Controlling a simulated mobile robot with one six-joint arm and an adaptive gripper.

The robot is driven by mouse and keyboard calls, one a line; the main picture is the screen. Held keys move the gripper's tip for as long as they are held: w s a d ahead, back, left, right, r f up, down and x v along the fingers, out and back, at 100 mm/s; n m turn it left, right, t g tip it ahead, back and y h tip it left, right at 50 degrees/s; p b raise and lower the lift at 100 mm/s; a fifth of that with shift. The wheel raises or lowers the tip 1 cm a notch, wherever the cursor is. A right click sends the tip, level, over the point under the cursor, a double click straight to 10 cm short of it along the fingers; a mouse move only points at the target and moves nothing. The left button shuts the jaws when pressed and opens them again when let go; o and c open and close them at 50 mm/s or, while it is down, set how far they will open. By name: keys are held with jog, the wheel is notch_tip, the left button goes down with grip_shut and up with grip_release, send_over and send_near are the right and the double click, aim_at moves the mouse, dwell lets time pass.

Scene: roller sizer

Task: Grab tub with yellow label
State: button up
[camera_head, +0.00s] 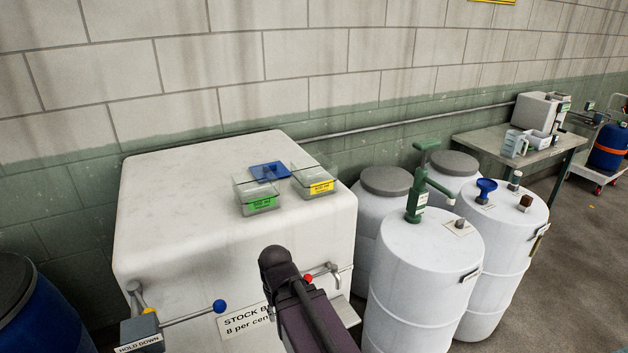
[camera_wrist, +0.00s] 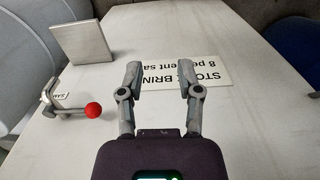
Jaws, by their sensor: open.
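The clear tub with a yellow label (camera_head: 314,182) sits on top of the large white tank (camera_head: 165,215), near its right side. A similar clear tub with a green label (camera_head: 256,197) stands to its left. My gripper (camera_wrist: 163,78) is open and empty in the wrist view, facing the tank's front with the stock brine sign (camera_wrist: 188,70). In the head view my arm is in front of the tank, below the tubs, and the fingers cannot be made out. Neither tub shows in the wrist view.
A blue flat item (camera_head: 269,171) lies behind the tubs. A tap with a red knob (camera_wrist: 93,110) and a grey plate (camera_wrist: 82,42) stick out from the tank front. A blue-knobbed lever (camera_head: 219,306) is at left. White drums, one with a green pump (camera_head: 416,190), stand at right.

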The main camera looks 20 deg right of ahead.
jog(key=w+d+r+m+t+y+p, duration=0.2)
jog(key=w+d+r+m+t+p, duration=0.3)
jog(key=r+m, duration=0.35)
jog(key=w+d+r+m+t+y+p, duration=0.1)
jog(key=w+d+r+m+t+p, duration=0.1)
jog(key=w+d+r+m+p, duration=0.65)
jog(key=w+d+r+m+t+h+p, duration=0.1)
jog(key=d+r+m+t+p, duration=0.5)
jog(key=d+r+m, duration=0.8)
jog(key=m+h, duration=0.1)
jog(key=m, duration=0.3)
jog(key=shift+w+d+r+m+t+h, duration=0.25)
jog(key=shift+r+m+t+h, duration=0.05)
jog(key=b+x, duration=0.3)
jog(key=x, duration=0.5)
jog(key=shift+w+f, duration=0.2)
jog(key=shift+w, duration=0.1)
